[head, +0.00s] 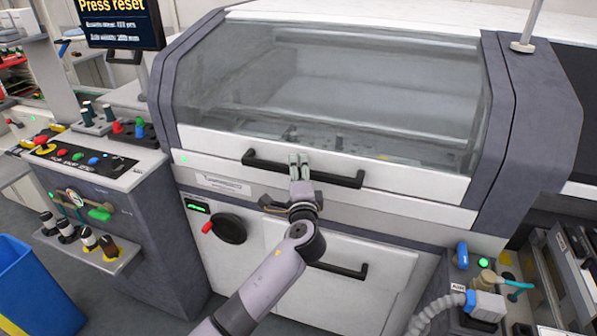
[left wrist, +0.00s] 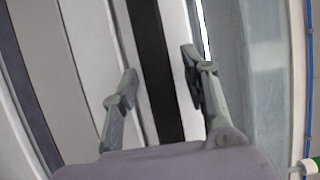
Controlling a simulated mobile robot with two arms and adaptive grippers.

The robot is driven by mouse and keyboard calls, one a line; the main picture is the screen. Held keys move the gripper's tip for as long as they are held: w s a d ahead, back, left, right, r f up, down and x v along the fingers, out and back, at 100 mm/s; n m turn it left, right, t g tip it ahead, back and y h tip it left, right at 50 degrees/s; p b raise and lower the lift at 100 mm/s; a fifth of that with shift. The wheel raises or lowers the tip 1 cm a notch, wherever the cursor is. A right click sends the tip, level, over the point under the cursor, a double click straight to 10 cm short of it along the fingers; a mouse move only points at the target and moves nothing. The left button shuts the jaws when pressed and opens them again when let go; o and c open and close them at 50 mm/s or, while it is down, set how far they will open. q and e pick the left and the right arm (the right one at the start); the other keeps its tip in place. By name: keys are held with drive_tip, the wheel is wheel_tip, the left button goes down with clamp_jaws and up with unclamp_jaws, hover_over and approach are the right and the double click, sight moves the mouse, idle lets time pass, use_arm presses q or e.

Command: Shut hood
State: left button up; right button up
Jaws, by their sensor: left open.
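The hood (head: 340,80) is a large clear window in a white and dark grey frame on the machine. It looks lowered, with its white lower edge resting close to the machine body. A long black handle bar (head: 330,173) runs along that edge. My left gripper (head: 298,160) is at the handle, left of its middle. In the left wrist view, my left gripper (left wrist: 158,85) is open, with one finger on each side of the black handle bar (left wrist: 152,60). I cannot tell whether the fingers touch it. My right gripper is not in view.
A control panel (head: 85,155) with coloured buttons stands left of the machine, below a screen reading "Press reset" (head: 118,22). A red-tipped black knob (head: 228,228) and a lower black handle (head: 338,269) are on the front. A blue bin (head: 35,290) stands at the lower left.

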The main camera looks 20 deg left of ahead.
use_arm(q)
drive_tip(key=shift+c, duration=0.3)
clamp_jaws()
idle(0.6)
